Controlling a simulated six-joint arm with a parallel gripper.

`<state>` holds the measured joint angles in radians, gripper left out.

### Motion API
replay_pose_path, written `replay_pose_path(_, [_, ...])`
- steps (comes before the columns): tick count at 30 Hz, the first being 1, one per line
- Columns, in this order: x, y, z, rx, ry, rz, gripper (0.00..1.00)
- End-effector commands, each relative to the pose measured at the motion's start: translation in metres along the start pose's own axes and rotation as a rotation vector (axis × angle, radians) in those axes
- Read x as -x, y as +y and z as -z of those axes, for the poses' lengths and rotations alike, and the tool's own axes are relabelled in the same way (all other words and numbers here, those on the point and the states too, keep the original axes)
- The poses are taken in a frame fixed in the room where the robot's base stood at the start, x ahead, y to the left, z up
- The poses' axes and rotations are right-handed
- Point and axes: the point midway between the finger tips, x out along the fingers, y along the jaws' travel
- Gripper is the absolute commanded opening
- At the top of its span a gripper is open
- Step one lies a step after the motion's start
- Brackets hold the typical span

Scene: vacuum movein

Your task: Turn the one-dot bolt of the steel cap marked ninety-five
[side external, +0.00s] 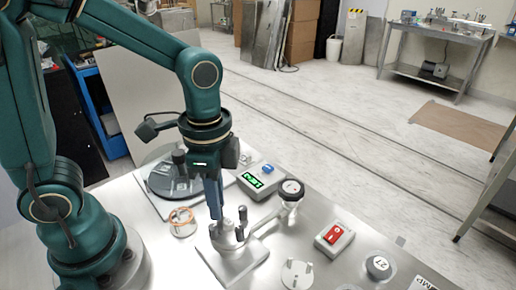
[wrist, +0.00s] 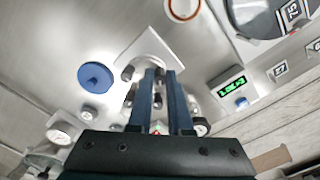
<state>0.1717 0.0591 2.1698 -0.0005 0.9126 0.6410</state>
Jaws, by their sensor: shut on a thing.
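A steel cap (side external: 226,240) with several upright, dark-topped bolts sits on a square steel plate (side external: 240,268) in the side view. The plate also shows in the wrist view (wrist: 150,42). My gripper (side external: 218,216) points down at the cap, its fingers shut on one bolt at the far left of the cap. That bolt is mostly hidden by the fingers. In the wrist view my gripper (wrist: 160,72) covers much of the cap, with dark bolt tops beside the fingers. I cannot read the cap's number or the dots on the bolts.
A box with a green display (side external: 253,181) and a round gauge (side external: 291,189) stand close behind the cap. A copper ring (side external: 181,219) lies to the left. A red switch box (side external: 334,237), a pegged white disc (side external: 296,274) and a cap marked 27 (side external: 379,266) are to the right.

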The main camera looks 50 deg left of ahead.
Motion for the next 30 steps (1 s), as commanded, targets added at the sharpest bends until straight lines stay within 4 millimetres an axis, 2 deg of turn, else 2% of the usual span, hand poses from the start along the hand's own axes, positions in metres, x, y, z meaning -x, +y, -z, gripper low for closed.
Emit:
replay_pose_path(12, [-0.0007, 0.0, 0.0002, 0.196, 0.0, 0.001, 0.0])
replay_pose_path(29, [-0.0007, 0.0, 0.0, 0.224, 0.0, 0.001, 0.0])
replay_pose_path(30, [-0.0007, 0.0, 0.0001, 0.224, 0.0, 0.001, 0.29])
